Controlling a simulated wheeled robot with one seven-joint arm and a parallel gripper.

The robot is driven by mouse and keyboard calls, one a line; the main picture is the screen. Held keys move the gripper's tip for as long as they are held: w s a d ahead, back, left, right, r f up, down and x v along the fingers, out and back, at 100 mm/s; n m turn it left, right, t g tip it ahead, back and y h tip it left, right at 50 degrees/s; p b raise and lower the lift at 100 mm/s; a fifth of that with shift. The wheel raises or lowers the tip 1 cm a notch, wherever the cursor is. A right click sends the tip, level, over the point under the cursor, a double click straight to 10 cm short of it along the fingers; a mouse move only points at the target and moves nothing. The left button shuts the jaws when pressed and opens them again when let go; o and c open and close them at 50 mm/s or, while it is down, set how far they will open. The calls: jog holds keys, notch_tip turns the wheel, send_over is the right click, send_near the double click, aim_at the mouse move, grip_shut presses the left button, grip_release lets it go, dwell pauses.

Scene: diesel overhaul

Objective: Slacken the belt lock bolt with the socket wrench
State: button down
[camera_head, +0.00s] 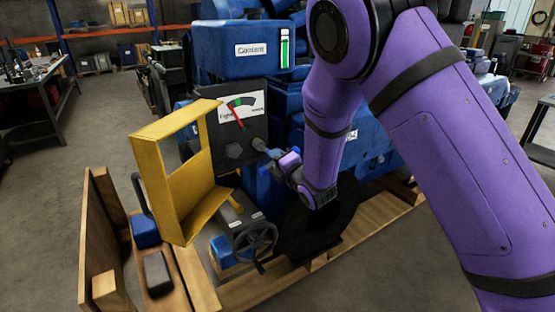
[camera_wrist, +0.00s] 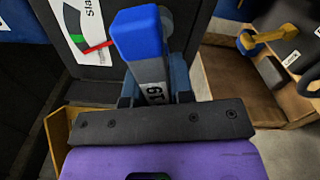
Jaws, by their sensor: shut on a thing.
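My gripper (camera_head: 280,160) is shut on the socket wrench, in front of the dark gauge panel (camera_head: 258,96). In the wrist view the wrench (camera_wrist: 139,38) has a blue end and a label reading 19, and stands between my fingers (camera_wrist: 155,88). In the head view the wrench's grey end (camera_head: 260,145) is close to the panel's lower right; whether it sits on a bolt I cannot tell. A dark round bolt-like head (camera_head: 234,151) shows to its left. The belt lock bolt is not clearly identifiable. The tension dial (camera_head: 241,107) has a red needle pointing up and left.
A yellow open guard frame (camera_head: 146,190) stands left of the panel. The blue engine (camera_head: 235,60) rises behind. A wooden pallet (camera_head: 250,291) lies underneath. Floor is clear at the front right.

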jog(key=shift+s, duration=0.1)
jog(key=shift+v, duration=1.7)
jog(key=shift+v, duration=2.95)
jog(key=shift+d, duration=0.1)
